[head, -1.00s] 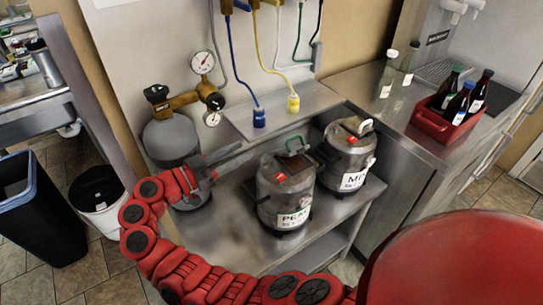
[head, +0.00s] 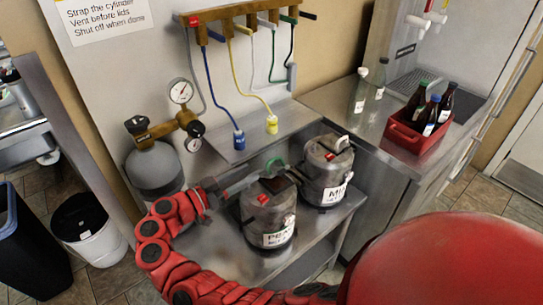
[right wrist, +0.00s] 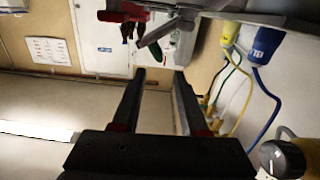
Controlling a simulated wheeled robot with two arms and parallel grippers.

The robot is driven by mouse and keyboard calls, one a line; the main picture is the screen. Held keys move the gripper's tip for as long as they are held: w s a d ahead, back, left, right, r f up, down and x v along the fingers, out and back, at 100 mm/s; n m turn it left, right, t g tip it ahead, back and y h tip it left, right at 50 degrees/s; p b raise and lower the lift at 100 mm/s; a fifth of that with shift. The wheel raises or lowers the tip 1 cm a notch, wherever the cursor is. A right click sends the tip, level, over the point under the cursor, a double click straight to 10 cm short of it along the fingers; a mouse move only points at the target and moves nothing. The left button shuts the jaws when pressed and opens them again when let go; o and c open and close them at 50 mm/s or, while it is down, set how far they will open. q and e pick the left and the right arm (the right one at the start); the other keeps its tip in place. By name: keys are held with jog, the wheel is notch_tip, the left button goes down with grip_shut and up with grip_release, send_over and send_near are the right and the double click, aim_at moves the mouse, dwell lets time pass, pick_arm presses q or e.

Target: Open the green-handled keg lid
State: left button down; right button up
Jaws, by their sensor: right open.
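The green-handled keg (head: 267,218) stands on the steel shelf, a grey lidded bucket with a white label. Its green handle (head: 275,163) rises at the back of the lid, with a red part (head: 263,198) on the lid. My right gripper (head: 252,180) is open, its fingers pointing right at the lid's left side, just short of the handle in the picture. I cannot tell whether they touch the keg. My left gripper is not in view.
A second keg (head: 325,175) with a pale handle stands close at right. A gas cylinder (head: 156,172) with gauges stands at left. Blue (head: 239,140) and yellow (head: 272,125) hose couplers sit on the ledge behind. A red bottle crate (head: 415,142) is on the counter.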

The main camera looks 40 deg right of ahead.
aim_at(271, 161)
jog(key=d, duration=0.3)
jog(key=d+p, duration=0.1)
jog(key=d, duration=0.5)
jog(key=shift+w+d, duration=0.2)
jog(key=shift+w, duration=0.1)
jog(key=shift+s, duration=0.1)
grip_shut()
jog(key=shift+a, duration=0.1)
dwell(0.7)
